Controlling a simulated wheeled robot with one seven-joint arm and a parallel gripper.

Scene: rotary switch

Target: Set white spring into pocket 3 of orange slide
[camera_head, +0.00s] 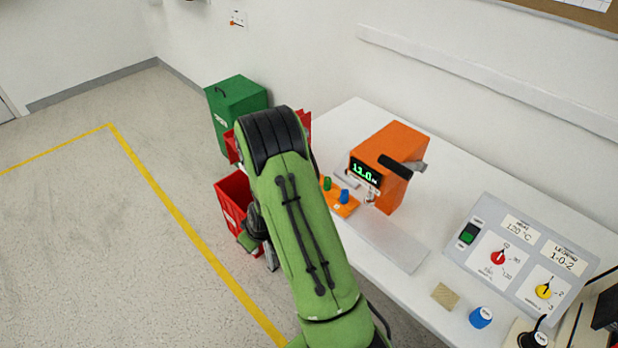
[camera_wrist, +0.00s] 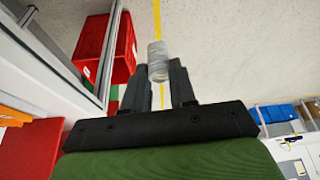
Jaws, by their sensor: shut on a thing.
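My gripper (camera_wrist: 158,76) is shut on the white spring (camera_wrist: 157,58), a pale, ribbed cylinder standing out past the fingertips in the wrist view. In the head view my green arm covers much of the area. The dark gripper (camera_head: 270,256) shows only in part, low beside the red bins and left of the table, and the spring cannot be made out there. The orange slide (camera_head: 345,209) lies on the table in front of the orange machine, well apart from my gripper. A green piece (camera_head: 327,183) and a blue piece (camera_head: 344,196) stand on it. Its pocket numbers are too small to read.
The orange machine (camera_head: 384,165) has a lit display and a grey lever. A red bin (camera_head: 232,198) stands by the table's left end, with a green box (camera_head: 236,108) behind. A control panel (camera_head: 522,255), a blue cap (camera_head: 480,317) and a tan block (camera_head: 445,296) are at right.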

